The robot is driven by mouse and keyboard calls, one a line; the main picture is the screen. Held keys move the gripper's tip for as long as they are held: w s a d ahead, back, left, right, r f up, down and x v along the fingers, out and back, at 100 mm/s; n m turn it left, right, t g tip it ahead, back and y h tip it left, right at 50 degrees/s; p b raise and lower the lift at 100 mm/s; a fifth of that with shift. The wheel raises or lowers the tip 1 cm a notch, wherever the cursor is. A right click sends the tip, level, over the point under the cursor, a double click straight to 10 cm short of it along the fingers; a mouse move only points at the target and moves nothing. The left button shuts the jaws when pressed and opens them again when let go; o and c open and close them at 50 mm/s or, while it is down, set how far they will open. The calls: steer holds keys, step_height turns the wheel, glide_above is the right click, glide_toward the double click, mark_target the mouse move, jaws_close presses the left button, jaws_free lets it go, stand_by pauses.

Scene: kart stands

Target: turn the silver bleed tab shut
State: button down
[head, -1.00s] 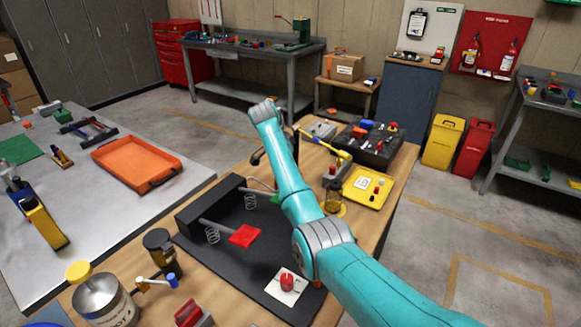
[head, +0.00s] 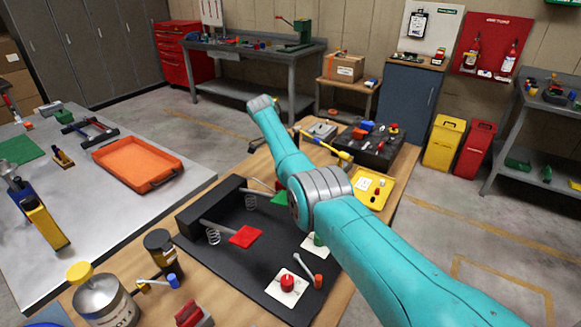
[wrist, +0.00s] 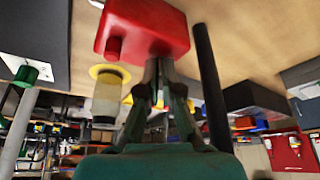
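In the wrist view my gripper (wrist: 159,64) has its two fingers drawn close together, with their tips up against or very near a red block (wrist: 140,28). The block has a round red stub on its face. I cannot make out the silver bleed tab; if it is at the fingertips, the fingers and blur hide it, so I cannot tell whether anything is held. A clear cylinder with a yellow rim (wrist: 108,95) is just left of the fingers. In the head view my arm covers my gripper and the red block.
On the wooden bench stand a black pedal unit (head: 208,208) with a red pedal (head: 245,236), a red knob on a white card (head: 287,284) and a yellow tray (head: 378,190). A dark bar (wrist: 212,88) runs close right of the fingers. The aisle floor behind is clear.

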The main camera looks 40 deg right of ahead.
steer(key=shift+m, duration=0.5)
stand_by(0.4)
steer(key=c, duration=1.4)
jaws_free()
steer(key=shift+r, duration=0.15)
step_height(320, 180, up, 10)
steer(key=shift+f, duration=0.1)
steer(key=shift+o, duration=0.4)
